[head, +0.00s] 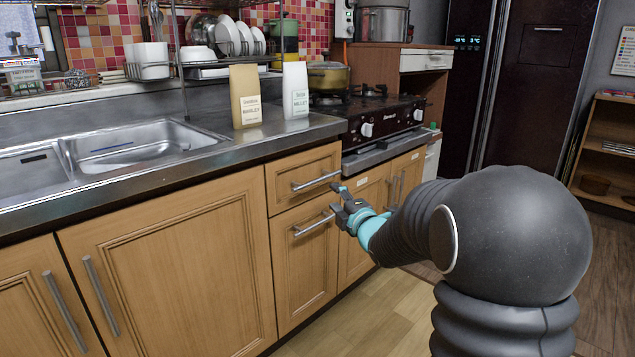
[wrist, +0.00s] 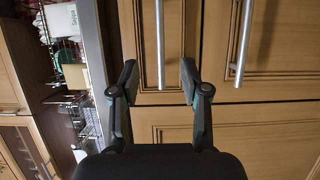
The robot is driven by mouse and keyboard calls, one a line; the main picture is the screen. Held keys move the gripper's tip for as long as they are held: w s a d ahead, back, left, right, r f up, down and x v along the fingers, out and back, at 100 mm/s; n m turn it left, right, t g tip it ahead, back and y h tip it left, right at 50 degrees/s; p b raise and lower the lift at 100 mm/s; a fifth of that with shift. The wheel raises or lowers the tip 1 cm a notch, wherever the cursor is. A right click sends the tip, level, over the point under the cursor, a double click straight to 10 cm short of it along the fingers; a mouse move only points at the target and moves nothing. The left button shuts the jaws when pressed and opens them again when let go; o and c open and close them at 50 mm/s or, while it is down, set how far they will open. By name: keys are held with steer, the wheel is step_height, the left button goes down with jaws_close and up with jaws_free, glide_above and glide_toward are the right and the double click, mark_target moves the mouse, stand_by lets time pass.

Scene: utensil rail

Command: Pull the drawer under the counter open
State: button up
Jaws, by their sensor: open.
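The wooden drawer (head: 290,170) under the counter is shut, its front flush with the cabinet. Its metal bar handle (head: 316,181) runs across the front. My gripper (head: 337,197) is open and empty near the right end of this handle. In the wrist view, which is turned sideways, the drawer handle (wrist: 160,40) appears between the two open fingertips of my gripper (wrist: 159,82). Neither finger visibly touches it, and I cannot tell whether the fingertips reach past the bar.
A lower front has a similar handle (head: 314,224), also in the wrist view (wrist: 241,45), just beside one finger. Two paper bags, one tan (head: 245,96) and one white (head: 295,90), stand on the counter (head: 200,160). The stove (head: 385,122) is right. Floor (head: 340,320) in front is clear.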

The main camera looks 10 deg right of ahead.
mark_target(319, 181)
steer(key=p+x, duration=0.1)
steer(key=x, duration=1.1)
steer(key=shift+w+p, duration=0.3)
steer(key=shift+w, duration=0.05)
steer(key=shift+c, duration=0.3)
jaws_close()
